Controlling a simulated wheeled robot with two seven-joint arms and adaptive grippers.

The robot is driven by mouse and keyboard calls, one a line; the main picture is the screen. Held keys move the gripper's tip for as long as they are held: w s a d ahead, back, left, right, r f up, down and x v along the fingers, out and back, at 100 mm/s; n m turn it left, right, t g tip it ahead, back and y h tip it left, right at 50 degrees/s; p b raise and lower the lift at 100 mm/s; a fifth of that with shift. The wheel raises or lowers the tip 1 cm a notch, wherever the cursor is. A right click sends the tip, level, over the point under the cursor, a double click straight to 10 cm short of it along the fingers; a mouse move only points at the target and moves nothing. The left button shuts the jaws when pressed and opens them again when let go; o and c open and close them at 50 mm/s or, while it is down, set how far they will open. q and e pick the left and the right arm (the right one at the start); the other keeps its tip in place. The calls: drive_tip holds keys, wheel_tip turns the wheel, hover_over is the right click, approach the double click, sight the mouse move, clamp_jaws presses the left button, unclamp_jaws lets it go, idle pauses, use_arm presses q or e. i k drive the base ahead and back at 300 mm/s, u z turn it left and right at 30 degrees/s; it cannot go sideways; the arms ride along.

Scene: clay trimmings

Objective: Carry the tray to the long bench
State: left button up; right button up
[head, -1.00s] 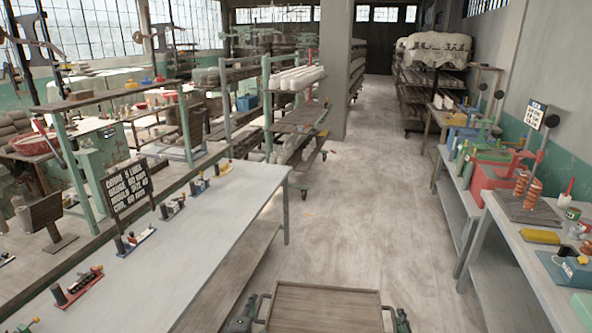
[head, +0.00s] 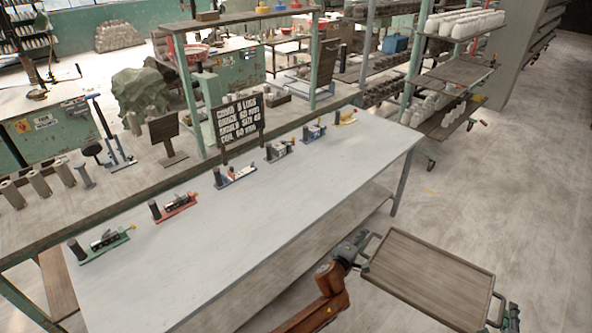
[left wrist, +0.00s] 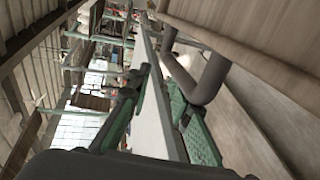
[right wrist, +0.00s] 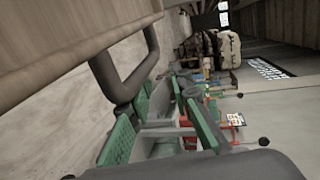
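The wooden tray (head: 432,277) has a raised dark rim and a dark loop handle at each end. It is level above the floor, to the right of the long bench (head: 330,160), which has a pale grey top. My left gripper (head: 357,249) is shut on the tray's left handle, a dark loop in the left wrist view (left wrist: 207,85). My right gripper (head: 506,316) is shut on the right handle, which shows in the right wrist view (right wrist: 122,88). Handles and gripper bodies partly hide the finger contact. The tray's top is bare.
Several small tool sets, including a green one (head: 101,245) and a red one (head: 173,207), line the bench's far edge near a black sign (head: 239,122). The bench's middle and near side are clear. A rack (head: 455,72) with white ware stands beyond; floor (head: 530,180) is open at right.

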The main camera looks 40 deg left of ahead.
sight(201, 253)
drive_tip(key=i, duration=0.9)
drive_tip(key=u, duration=2.7)
